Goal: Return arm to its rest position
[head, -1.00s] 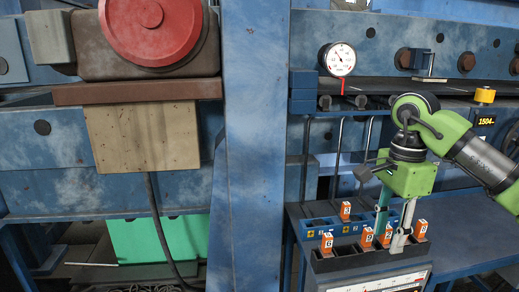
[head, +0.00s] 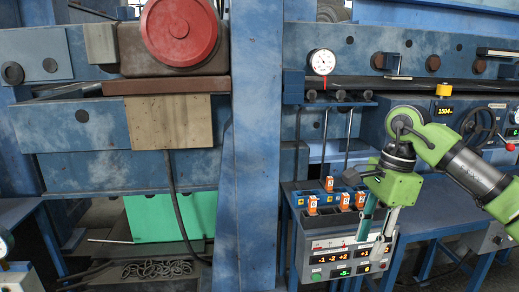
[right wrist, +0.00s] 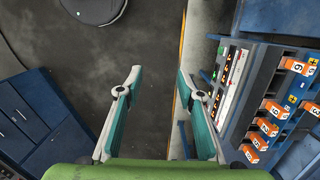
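My right arm comes in from the right in the head view. My right gripper (head: 377,222) points down in front of the sloped panel and the block racks. In the right wrist view its two teal-and-grey fingers (right wrist: 158,85) are spread wide with nothing between them, above the floor. The gripper is open. My left gripper is in no view. Orange numbered blocks (head: 312,204) stand in the racks behind my right gripper, and it partly hides that area. The blocks also show at the right of the right wrist view (right wrist: 267,125), apart from the fingers.
A control panel (head: 330,258) with lit displays stands close to the right gripper. A blue upright (head: 257,140) is to its left. A white dial gauge (head: 322,62) is above. A handwheel (head: 478,127) is at the right. Open floor (right wrist: 160,40) lies below the fingers.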

